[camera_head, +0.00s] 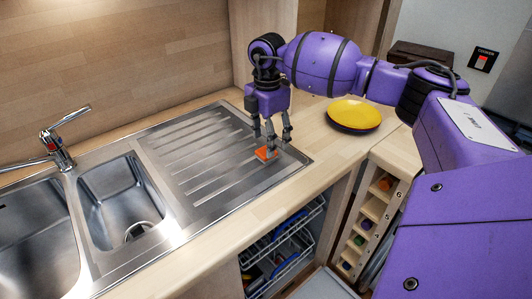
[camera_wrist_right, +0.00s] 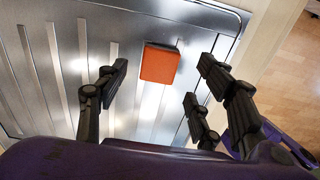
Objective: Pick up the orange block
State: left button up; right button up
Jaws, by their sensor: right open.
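The orange block (camera_head: 265,153) lies flat on the ridged metal drainboard, near its right end. In the right wrist view the orange block (camera_wrist_right: 159,64) is fully visible and lies just beyond the fingertips, roughly between them. My right gripper (camera_head: 271,142) points down above the block, its fingers close around it in the picture. In the right wrist view the right gripper (camera_wrist_right: 160,88) is open, with one finger on the left and two on the right, and nothing between them. Whether a finger touches the block I cannot tell. My left gripper is out of view.
The metal drainboard (camera_head: 190,150) joins a sink (camera_head: 115,200) with a tap (camera_head: 57,146) at the left. A yellow plate (camera_head: 354,114) stands on the wooden counter to the right. Below are an open dishwasher rack (camera_head: 285,250) and a bottle shelf (camera_head: 370,220).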

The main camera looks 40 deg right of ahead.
notch_tip(320, 180, down, 3)
jog(key=shift+a+f, duration=0.15)
jog(key=shift+f, duration=0.05)
jog(key=c, duration=1)
jog(key=shift+r, duration=0.45)
notch_tip(320, 180, up, 2)
jog(key=shift+w+r, duration=0.1)
jog(key=shift+r, duration=0.05)
jog(key=s+a+r, duration=0.2)
jog(key=s+r, duration=0.1)
jog(key=s, duration=0.1)
jog(key=s+a+r, duration=0.2)
jog(key=s+r, duration=0.1)
jog(key=s, duration=0.1)
jog(key=s+a+r, duration=0.2)
jog(key=s+r, duration=0.1)
jog(key=s, duration=0.1)
jog(key=shift+s+a+r, duration=0.3)
jog(key=shift+r, duration=0.1)
